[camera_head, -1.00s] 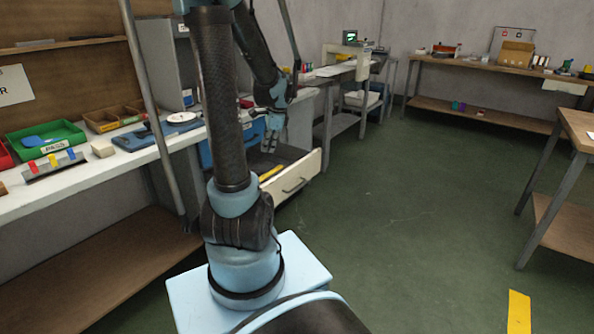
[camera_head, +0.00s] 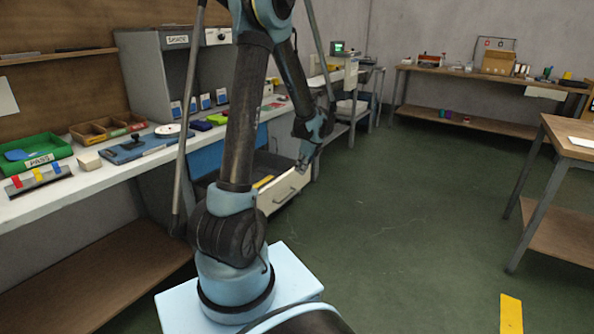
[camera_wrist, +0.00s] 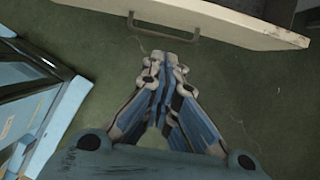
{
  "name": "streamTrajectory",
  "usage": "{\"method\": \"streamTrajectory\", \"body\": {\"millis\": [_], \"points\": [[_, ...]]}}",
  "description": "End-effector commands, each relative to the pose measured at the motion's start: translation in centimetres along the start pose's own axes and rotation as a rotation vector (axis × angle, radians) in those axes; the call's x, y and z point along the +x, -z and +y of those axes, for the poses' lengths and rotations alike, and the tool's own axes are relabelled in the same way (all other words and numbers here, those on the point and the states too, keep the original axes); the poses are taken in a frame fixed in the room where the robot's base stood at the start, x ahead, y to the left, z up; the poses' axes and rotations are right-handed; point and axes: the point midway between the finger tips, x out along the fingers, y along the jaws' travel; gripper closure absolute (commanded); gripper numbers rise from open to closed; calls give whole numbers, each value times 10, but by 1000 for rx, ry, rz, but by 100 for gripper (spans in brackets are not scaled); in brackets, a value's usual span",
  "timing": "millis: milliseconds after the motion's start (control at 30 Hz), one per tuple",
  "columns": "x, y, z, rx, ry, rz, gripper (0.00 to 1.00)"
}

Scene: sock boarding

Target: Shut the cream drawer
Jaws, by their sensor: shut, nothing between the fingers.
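The cream drawer (camera_head: 272,199) stands pulled out below the white bench, with a yellow thing (camera_head: 263,181) inside it. Its front has a dark handle (camera_head: 285,196). My gripper (camera_head: 302,168) shows at the right end of the drawer front in the head view. In the wrist view my shut, empty gripper (camera_wrist: 163,60) points toward the cream drawer front (camera_wrist: 225,22) from outside. Its tips lie just short of the handle (camera_wrist: 162,34) in the picture. Whether they touch it I cannot tell.
The white bench (camera_head: 110,172) with trays and a grey cabinet (camera_head: 150,75) runs along the left. A wooden table (camera_head: 570,140) stands at the right. The green floor (camera_head: 400,215) between them is clear.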

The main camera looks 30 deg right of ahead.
Motion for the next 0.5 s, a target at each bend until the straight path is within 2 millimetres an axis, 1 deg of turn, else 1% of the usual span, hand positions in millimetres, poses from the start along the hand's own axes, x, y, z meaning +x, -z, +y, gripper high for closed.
{"method": "streamTrajectory", "body": {"millis": [100, 500], "points": [[18, -1, 0, -3, -1, 0, 100], [72, -1, 0, -4, 0, 1, 100]]}}
